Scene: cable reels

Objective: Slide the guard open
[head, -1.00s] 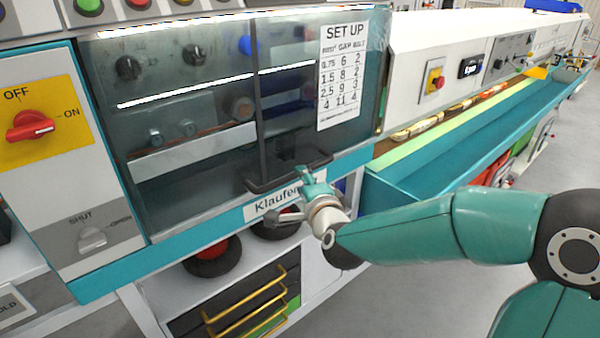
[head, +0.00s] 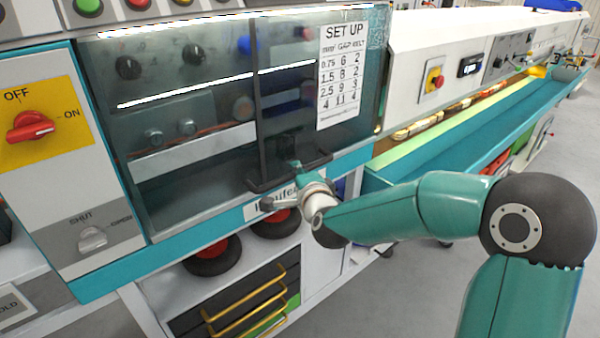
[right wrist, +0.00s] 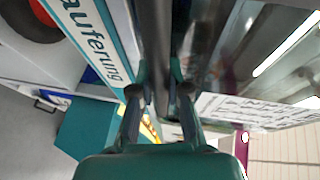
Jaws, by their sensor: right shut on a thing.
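The guard (head: 205,110) is a smoky see-through panel over the front of the teal-edged machine, and it covers the dials and rollers behind it. A dark bar handle (head: 265,186) runs along its lower edge. My right gripper (head: 293,172) is at the right part of this handle, shut on it. In the right wrist view, the dark handle bar (right wrist: 156,45) runs up between the two fingers of my right gripper (right wrist: 160,92). The exact finger contact is partly hidden in the head view. My left gripper is not in view.
A SET UP sheet (head: 341,75) is on the panel's right part. A red OFF/ON switch (head: 30,126) and a grey SHUT knob (head: 92,238) are at the left. A teal trough (head: 450,150) extends right. Cable reels (head: 212,256) and yellow drawer handles (head: 245,305) lie below.

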